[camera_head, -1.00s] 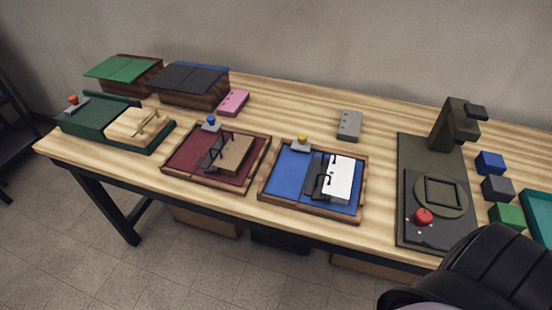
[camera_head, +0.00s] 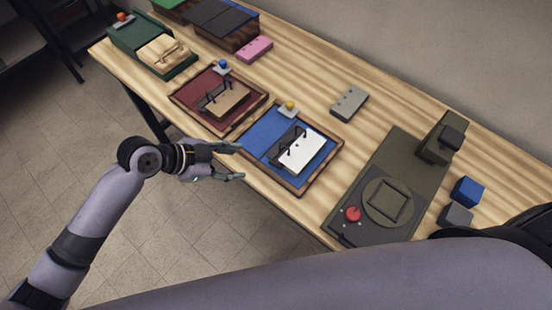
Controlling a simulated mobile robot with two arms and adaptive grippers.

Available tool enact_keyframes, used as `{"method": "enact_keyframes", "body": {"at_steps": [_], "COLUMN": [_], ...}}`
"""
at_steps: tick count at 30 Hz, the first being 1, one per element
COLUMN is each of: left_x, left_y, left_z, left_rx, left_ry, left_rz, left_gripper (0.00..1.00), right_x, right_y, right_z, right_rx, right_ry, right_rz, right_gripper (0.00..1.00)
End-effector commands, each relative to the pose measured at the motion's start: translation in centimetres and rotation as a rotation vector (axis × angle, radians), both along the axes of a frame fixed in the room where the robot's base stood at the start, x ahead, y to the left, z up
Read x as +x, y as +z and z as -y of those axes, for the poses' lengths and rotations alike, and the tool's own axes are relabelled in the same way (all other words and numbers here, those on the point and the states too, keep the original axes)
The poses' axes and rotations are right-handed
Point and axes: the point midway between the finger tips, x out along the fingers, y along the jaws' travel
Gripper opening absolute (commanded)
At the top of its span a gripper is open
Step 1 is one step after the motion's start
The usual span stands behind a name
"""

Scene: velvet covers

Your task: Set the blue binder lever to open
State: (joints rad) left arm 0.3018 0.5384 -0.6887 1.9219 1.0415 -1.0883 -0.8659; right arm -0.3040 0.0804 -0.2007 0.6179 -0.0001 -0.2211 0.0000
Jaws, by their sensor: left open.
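The blue binder (camera_head: 262,133) lies open on the table with wood-coloured edges. A white punched sheet (camera_head: 304,153) lies on its right half, beside dark rings (camera_head: 288,145). A small grey lever with a yellow knob (camera_head: 289,105) stands at the binder's far edge. My left gripper (camera_head: 241,162) is open and empty, in front of the binder's near left edge, with its fingers pointing toward the binder and apart from the lever. My right gripper is out of view.
A red binder (camera_head: 192,91) with a blue-knobbed lever lies to the left, and a green one (camera_head: 127,39) beyond it. A grey punched block (camera_head: 349,101) lies behind the blue binder. A dark olive machine (camera_head: 402,163) with a red knob stands to the right.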

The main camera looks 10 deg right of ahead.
Motion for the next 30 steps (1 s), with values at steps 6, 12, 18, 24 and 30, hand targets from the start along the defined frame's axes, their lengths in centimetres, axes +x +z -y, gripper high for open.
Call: {"method": "enact_keyframes", "body": {"at_steps": [6, 12, 18, 24, 30], "left_x": [0.7, 1.5, 2.3, 2.9, 3.1], "left_y": [-2.6, -5.7, -8.5, -10.5, -11.4], "left_z": [3.0, 6.1, 8.7, 10.6, 11.4], "left_rx": [-0.005, -0.003, -0.003, -0.002, -0.001], "left_ry": [0.003, 0.004, 0.006, 0.006, 0.006], "left_rz": [-0.006, -0.005, -0.005, -0.002, -0.001], "left_gripper": [0.47, 0.47, 0.47, 0.47, 0.47], "right_x": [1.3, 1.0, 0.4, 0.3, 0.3], "right_y": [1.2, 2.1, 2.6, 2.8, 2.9], "right_z": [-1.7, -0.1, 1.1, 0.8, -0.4], "right_rx": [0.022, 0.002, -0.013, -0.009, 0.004], "right_ry": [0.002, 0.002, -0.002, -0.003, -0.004], "right_rz": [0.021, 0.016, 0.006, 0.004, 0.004], "right_gripper": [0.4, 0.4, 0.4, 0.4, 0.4]}}
